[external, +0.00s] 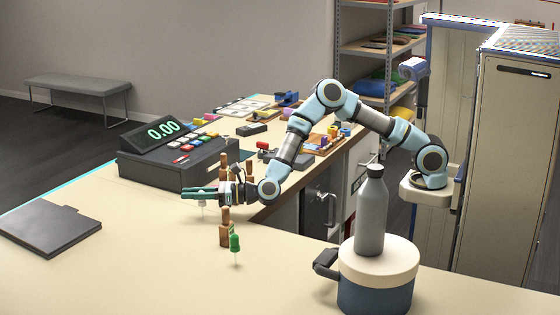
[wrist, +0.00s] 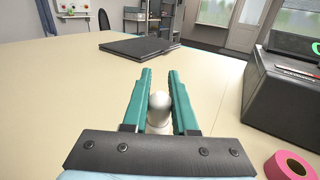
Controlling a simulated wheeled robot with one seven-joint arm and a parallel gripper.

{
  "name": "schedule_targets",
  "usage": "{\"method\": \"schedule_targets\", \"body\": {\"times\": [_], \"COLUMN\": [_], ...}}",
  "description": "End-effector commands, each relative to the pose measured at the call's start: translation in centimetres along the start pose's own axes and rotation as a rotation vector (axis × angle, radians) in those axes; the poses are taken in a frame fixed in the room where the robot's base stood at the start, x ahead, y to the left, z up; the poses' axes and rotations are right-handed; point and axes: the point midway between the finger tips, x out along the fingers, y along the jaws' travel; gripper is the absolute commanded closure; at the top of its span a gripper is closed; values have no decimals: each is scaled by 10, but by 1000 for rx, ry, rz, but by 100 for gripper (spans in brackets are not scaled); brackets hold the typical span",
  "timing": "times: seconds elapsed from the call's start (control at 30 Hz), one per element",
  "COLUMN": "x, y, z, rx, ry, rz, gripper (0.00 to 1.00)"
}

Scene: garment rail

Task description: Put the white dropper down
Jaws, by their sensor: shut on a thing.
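The white dropper (wrist: 159,104) is held between the two green fingers of my gripper (wrist: 160,76), its rounded white bulb showing in the wrist view. In the external view my gripper (external: 193,192) reaches left over the beige counter, in front of the cash register. A small pale part of the dropper (external: 202,204) shows just below the fingers. I cannot tell whether its lower end touches the counter. A green dropper (external: 234,243) stands upright to the right and nearer the camera.
The cash register (external: 180,158) stands behind my gripper. Wooden pieces (external: 225,230) stand close by on the right. A dark folder (external: 50,228) lies at the left. A pink roll (wrist: 290,166) is at lower right in the wrist view. The counter between folder and gripper is clear.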

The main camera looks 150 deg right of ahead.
Motion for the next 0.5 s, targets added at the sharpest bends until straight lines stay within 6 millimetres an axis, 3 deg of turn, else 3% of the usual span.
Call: {"method": "schedule_targets", "body": {"times": [0.27, 0.3, 0.5], "x": [0, 0, 0], "y": [0, 0, 0], "z": [-4, -2, -2], "rx": [0, 0, 0], "ry": [0, 0, 0], "rz": [0, 0, 0], "gripper": [100, 70, 48]}}
